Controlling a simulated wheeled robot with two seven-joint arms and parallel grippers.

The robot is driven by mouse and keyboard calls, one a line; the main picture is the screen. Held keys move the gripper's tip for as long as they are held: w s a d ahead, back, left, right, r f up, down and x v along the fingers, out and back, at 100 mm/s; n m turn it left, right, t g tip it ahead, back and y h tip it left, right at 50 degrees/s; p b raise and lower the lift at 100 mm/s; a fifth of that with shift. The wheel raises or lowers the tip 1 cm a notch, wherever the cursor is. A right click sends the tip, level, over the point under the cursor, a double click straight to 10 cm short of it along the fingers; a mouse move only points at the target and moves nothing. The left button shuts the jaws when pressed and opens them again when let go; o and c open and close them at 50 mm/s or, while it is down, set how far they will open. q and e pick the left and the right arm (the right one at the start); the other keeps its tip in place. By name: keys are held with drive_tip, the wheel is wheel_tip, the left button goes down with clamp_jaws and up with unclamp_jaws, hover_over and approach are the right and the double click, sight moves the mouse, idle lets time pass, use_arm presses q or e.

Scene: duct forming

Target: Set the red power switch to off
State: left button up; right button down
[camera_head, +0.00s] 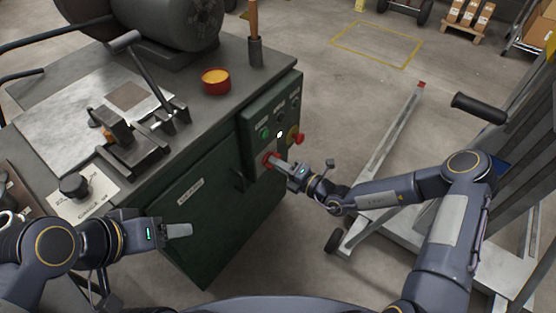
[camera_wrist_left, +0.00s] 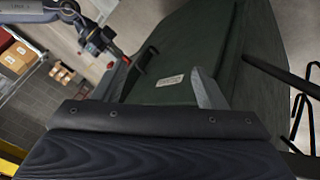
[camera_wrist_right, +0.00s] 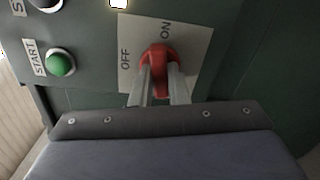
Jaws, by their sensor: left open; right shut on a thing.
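The red power switch (camera_wrist_right: 158,58) is a rotary knob on a white plate (camera_wrist_right: 197,72) marked OFF and ON. In the right wrist view my right gripper (camera_wrist_right: 160,72) is shut on the knob, one finger on each side. The knob's exact pointing is partly hidden by the fingers. In the head view the red switch (camera_head: 267,158) is on the front of the green cabinet, with my right gripper (camera_head: 274,161) at it. My left gripper (camera_head: 188,231) is open and empty in front of the cabinet door; it also shows in the left wrist view (camera_wrist_left: 165,85).
A green START button (camera_wrist_right: 61,64) is beside the switch plate. A metal cart frame (camera_head: 385,145) stands at right.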

drive_tip(key=shift+n+p, duration=4.3)
drive_tip(key=shift+n, duration=3.3)
drive_tip(key=c, duration=1.4)
unclamp_jaws()
drive_tip(key=shift+d, duration=0.1)
